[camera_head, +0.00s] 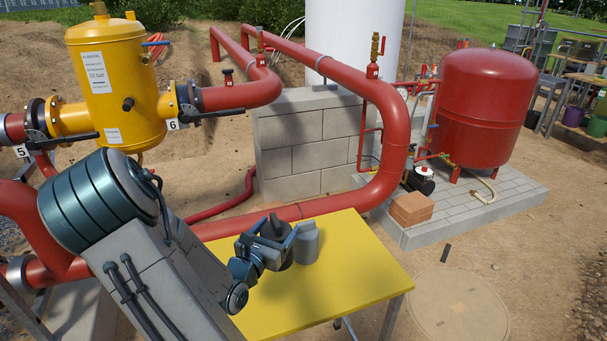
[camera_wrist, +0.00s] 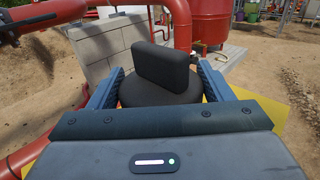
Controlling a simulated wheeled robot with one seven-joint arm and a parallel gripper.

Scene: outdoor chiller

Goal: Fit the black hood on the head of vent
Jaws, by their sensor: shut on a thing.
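The black hood (camera_wrist: 160,65) is a dark round cap with a flat upright plate on top. In the wrist view it sits between the two blue fingers of my gripper (camera_wrist: 160,86), which is shut on it. In the head view my gripper (camera_head: 275,246) holds the hood (camera_head: 272,229) over or on the yellow table; I cannot tell whether it touches the top. Several red-bodied fittings stand on the red pipes, one with a brass top (camera_head: 373,62) and others with black tops (camera_head: 228,77). I cannot tell which is the vent.
A red pipe (camera_head: 395,130) bends down behind the table. A yellow tank (camera_head: 108,75) is at left, a red tank (camera_head: 480,105) at right. Sandy ground at right is mostly open.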

